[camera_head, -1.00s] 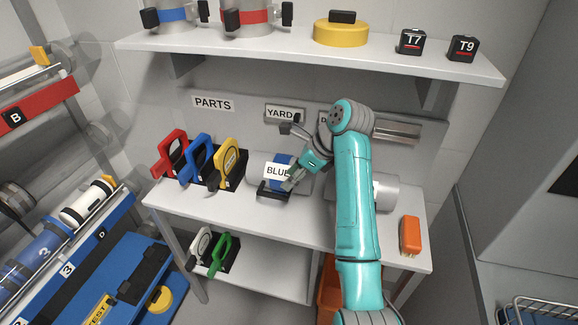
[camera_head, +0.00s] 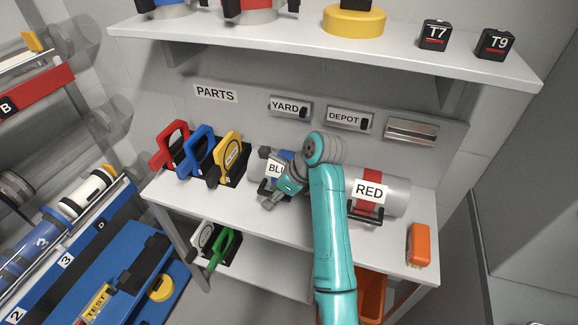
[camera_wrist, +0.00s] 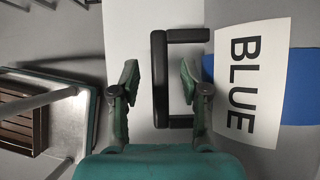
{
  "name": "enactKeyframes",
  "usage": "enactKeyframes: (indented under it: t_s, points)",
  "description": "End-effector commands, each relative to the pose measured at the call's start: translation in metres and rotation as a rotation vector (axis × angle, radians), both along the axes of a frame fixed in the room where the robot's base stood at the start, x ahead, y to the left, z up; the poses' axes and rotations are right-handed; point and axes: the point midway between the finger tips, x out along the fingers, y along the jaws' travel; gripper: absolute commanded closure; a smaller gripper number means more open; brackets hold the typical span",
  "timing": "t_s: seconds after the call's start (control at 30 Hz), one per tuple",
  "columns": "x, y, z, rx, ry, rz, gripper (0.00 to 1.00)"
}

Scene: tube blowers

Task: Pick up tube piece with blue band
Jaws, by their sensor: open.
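The tube piece with the blue band (camera_wrist: 302,88) lies on the middle shelf, its white BLUE label (camera_wrist: 250,85) facing out. The label (camera_head: 275,168) is partly covered by my arm in the head view. A black U-shaped handle (camera_wrist: 158,80) stands out from the tube piece. My gripper (camera_wrist: 159,77) is open in the wrist view, one finger on each side of the handle's long bar, the right finger inside the loop. I see no clear contact. In the head view my gripper (camera_head: 272,194) is at the front of this tube piece.
A tube piece with a red band (camera_head: 371,190) lies to the right on the same shelf, with an orange block (camera_head: 418,244) beyond it. Red, blue and yellow (camera_head: 229,162) handled pieces stand to the left. An upper shelf (camera_head: 320,50) overhangs. The shelf's front edge is clear.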

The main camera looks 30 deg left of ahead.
Motion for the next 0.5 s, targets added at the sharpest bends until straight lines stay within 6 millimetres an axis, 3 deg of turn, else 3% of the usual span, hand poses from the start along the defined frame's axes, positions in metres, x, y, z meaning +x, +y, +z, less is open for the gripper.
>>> enactKeyframes:
  t_s: [0.23, 0.43, 0.5]
  points:
    - [-0.001, 0.0004, -0.0015, 0.0, 0.0, -0.001, 0.54]
    - [-0.0009, 0.0004, -0.0014, 0.0, 0.0, -0.001, 1.0]
    - [-0.0008, 0.0003, -0.0013, 0.0, 0.0, -0.001, 1.0]
